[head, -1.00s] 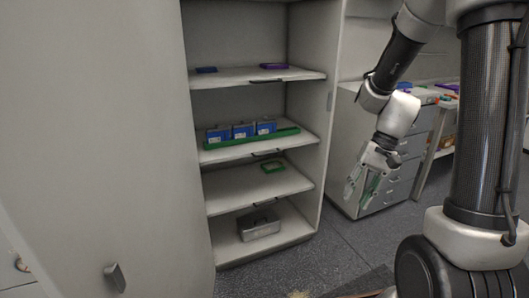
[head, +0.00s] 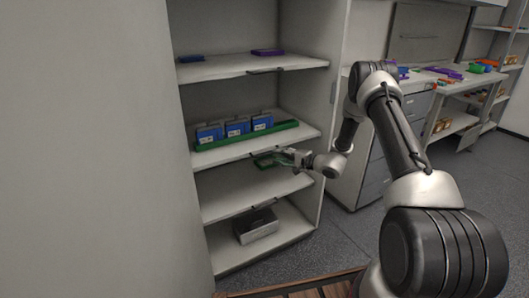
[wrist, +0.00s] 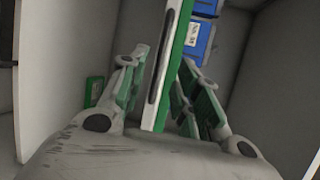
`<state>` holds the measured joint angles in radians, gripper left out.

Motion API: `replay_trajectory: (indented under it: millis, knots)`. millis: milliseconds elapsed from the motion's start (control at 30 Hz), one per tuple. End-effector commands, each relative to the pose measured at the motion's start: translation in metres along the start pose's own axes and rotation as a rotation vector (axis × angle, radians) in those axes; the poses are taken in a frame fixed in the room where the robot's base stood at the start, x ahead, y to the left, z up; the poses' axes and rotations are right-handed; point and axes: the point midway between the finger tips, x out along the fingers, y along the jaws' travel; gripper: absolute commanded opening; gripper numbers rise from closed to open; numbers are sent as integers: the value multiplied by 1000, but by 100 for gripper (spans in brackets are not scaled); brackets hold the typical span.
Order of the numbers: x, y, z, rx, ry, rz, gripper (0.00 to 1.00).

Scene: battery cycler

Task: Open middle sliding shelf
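The middle sliding shelf (head: 235,152) is a white board in the cabinet, carrying a green rack with several blue boxes (head: 237,127). It looks pushed in. Its front edge has a dark handle, partly hidden by my gripper in the head view. My gripper (head: 272,160) is at this front edge. In the wrist view the shelf edge (wrist: 176,50) runs upright between the two spread, green-padded fingers of my gripper (wrist: 165,92), with the dark handle (wrist: 164,60) between them. The fingers are open; I cannot tell whether either touches.
A shelf above (head: 225,70) holds a blue and a purple item. A lower shelf (head: 235,196) lies just under my gripper, and a grey metal box (head: 256,226) stands at the bottom. A drawer unit (head: 375,180) is right of the cabinet. The cabinet door (head: 90,150) stands at left.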

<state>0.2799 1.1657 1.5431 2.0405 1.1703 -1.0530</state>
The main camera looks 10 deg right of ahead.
Motion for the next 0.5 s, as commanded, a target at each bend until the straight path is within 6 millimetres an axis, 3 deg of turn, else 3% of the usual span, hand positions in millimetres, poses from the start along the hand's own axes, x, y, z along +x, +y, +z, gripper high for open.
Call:
replay_trajectory:
  millis: [167, 500]
  knots:
    - [10, 0, 2, -57, -6, 0, 32]
    - [64, 1, 2, -55, -7, 2, 32]
